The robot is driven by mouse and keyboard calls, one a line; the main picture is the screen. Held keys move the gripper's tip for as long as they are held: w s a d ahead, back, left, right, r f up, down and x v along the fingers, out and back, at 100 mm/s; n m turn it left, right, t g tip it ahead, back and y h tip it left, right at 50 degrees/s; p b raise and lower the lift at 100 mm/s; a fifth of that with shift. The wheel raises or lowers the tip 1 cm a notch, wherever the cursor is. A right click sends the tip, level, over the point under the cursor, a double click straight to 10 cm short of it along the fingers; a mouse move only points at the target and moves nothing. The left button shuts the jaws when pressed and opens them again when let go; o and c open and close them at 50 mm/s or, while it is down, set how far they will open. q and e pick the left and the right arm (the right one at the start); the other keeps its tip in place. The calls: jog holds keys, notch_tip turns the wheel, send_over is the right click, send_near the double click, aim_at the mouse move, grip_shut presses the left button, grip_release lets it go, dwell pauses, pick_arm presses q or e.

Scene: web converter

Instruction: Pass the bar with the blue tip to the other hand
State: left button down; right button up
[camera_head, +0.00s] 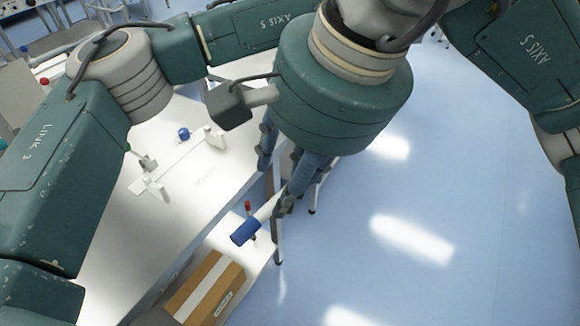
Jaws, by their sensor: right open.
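The bar (267,211) is a pale rod with a blue tip (244,232). It slants down to the left, and its upper end meets the fingers of my right gripper (275,185). That gripper hangs below the large green wrist in the middle, with its blue-grey fingers spread. The bar's upper end is partly covered by a finger, so I cannot tell how it is supported. My left arm comes in from the left and passes behind the right wrist; its gripper is hidden.
A white table (110,240) on the left holds a blue-capped piece (183,133) and small white stands (150,187). A cardboard box (207,288) sits on a lower surface below the bar. A small red-topped item (248,206) is behind the bar. Blue floor on the right is clear.

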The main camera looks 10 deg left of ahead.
aim_at(270, 212)
jog(key=x, duration=1.1)
jog(key=shift+a+f, duration=0.1)
grip_shut()
pick_arm(q)
jog(key=c, duration=1.4)
grip_release()
